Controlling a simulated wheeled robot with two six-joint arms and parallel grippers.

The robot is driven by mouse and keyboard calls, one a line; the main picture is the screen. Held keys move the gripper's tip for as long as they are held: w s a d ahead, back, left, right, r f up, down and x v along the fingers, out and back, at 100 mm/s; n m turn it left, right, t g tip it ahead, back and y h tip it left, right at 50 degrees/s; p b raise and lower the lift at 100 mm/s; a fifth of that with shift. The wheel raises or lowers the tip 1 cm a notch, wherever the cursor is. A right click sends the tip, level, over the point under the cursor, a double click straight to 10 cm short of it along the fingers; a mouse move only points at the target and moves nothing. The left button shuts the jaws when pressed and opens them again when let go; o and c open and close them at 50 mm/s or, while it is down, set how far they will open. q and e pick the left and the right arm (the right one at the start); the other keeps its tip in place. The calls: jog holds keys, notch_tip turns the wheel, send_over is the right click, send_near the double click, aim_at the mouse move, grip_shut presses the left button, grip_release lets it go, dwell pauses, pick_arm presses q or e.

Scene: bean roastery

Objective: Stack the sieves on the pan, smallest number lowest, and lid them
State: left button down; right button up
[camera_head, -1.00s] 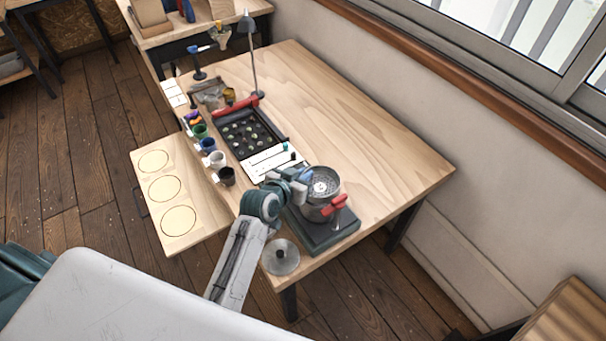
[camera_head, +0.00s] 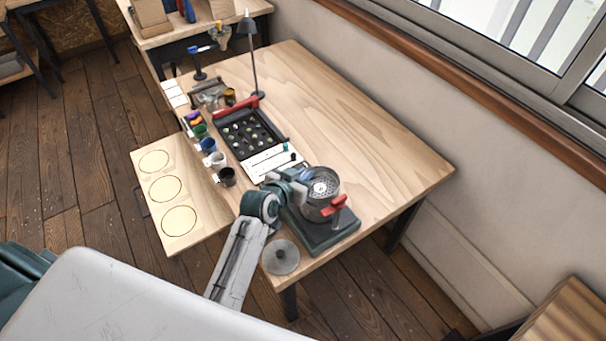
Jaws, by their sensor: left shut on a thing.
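My left gripper (camera_head: 303,189) is shut on the left side of a round metal sieve (camera_head: 322,186) with a perforated bottom. The sieve is at the top of a metal stack (camera_head: 318,213) on a dark base (camera_head: 333,239). A red handle or clamp (camera_head: 334,206) shows at the stack's front right. I cannot tell how many sieves are in the stack, read their numbers, or see if the held one is fully seated. The pan is not clearly distinguishable. A round metal lid with a knob (camera_head: 281,257) lies at the table's front corner. My right gripper is not in view.
A pale board (camera_head: 190,205) with three empty ring marks is at the left. Several small cups (camera_head: 218,160), a black tray of beans (camera_head: 247,134), a white card (camera_head: 268,163) and a lamp (camera_head: 253,60) stand along the table's left side. The table's right side (camera_head: 370,150) is clear.

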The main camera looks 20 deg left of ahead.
pick_arm(q)
jog(key=shift+f+b, duration=0.5)
jog(key=shift+f, duration=0.3)
jog(key=c, duration=1.8)
grip_release()
jog(key=p+v, duration=0.6)
jog(key=v, duration=0.5)
